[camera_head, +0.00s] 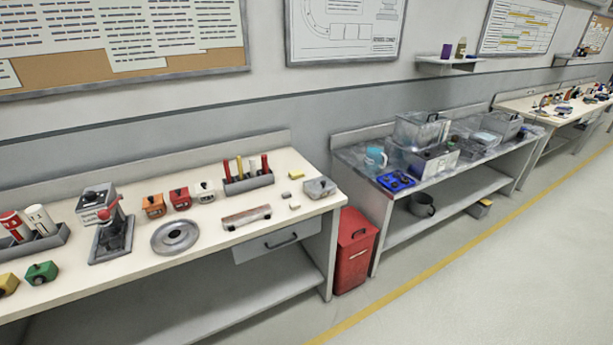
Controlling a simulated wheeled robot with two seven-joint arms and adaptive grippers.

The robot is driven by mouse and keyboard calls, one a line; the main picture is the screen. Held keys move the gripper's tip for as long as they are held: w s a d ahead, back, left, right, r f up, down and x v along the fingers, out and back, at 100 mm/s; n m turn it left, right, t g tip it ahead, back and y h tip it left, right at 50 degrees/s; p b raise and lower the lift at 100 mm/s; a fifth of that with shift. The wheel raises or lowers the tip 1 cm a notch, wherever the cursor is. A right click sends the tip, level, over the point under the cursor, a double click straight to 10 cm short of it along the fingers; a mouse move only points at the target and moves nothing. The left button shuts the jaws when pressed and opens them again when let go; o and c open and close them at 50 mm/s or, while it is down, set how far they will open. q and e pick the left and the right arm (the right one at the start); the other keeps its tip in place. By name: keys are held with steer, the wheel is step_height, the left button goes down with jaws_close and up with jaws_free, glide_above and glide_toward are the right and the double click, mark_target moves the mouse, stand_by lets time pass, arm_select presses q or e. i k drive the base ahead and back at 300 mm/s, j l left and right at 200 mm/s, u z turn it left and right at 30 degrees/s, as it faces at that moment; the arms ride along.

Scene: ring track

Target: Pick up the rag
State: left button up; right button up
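I cannot make out a rag for certain in the head view. The near workbench (215,245) holds several tools and small parts, and none of them is clearly cloth. On the middle bench (480,178), a light-blue item (376,158) that looks like a mug stands at the left end, but it is too small to be sure. Neither of my grippers is in view.
A red bin (355,251) stands on the floor between the near and middle benches. Clear boxes (418,131) and a blue tray (396,181) sit on the middle bench. A dark pot (421,205) is on its lower shelf. The floor (510,275) at right is clear.

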mark_target(294, 174)
steer(key=i+l+u, duration=0.2)
steer(key=l+u, duration=0.25)
steer(key=l, duration=0.3)
steer(key=i+l+u, duration=0.1)
steer(key=l+u, duration=0.3)
steer(key=l, duration=0.35)
steer(key=l+u, duration=0.45)
steer(key=l, duration=0.35)
